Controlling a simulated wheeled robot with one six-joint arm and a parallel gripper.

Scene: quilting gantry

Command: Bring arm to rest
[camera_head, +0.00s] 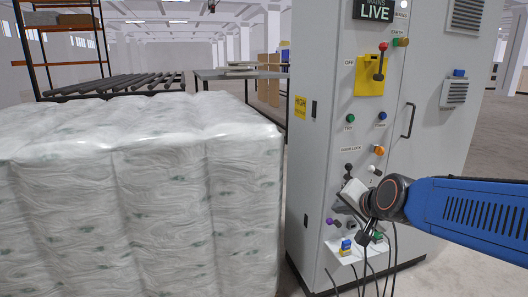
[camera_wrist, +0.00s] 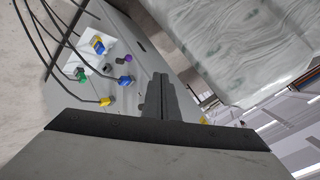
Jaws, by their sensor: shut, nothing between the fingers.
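My arm reaches in from the right in the head view, with its blue link ending at a dark wrist joint. My gripper (camera_wrist: 160,88) is shut and empty in the wrist view, its dark fingers together. In the head view the wrist is in front of the lower part of the grey electrical cabinet (camera_head: 338,110), and the fingers are hard to make out there. The wrist hides part of the panel. I cannot tell from these views how far the fingers are from the cabinet's face.
The cabinet carries a red lever on a yellow plate (camera_head: 371,75) and coloured plugs with hanging cables (camera_wrist: 75,72). A large plastic-wrapped bale (camera_head: 140,190) stands left of the cabinet. A roller rack (camera_head: 115,84) and a table (camera_head: 240,74) are behind. Floor is open at right.

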